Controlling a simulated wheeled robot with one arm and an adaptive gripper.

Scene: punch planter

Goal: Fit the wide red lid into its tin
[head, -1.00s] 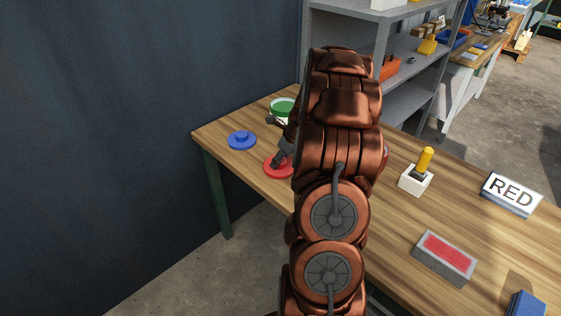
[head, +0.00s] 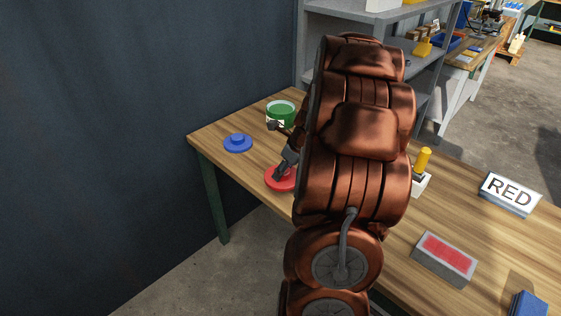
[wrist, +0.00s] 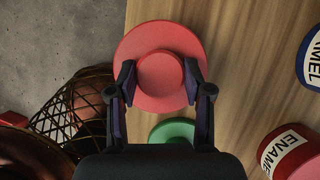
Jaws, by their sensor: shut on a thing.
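The wide red lid (wrist: 160,38) is a flat disc with a round raised knob. My gripper (wrist: 159,82) has one finger on each side of the knob and is shut on it. In the head view the lid (head: 274,185) shows under my gripper (head: 280,172), near the table's front edge. I cannot tell how far it is above the wood. A red tin (wrist: 292,152) with a white label reading "ENAME" is partly in the wrist view at lower right. My arm hides this tin in the head view.
A blue lid (head: 238,142) and a green tin (head: 281,108) stand on the table at left. A green lid (wrist: 172,131) and part of a blue tin (wrist: 313,60) show in the wrist view. A RED sign (head: 510,194) stands at right.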

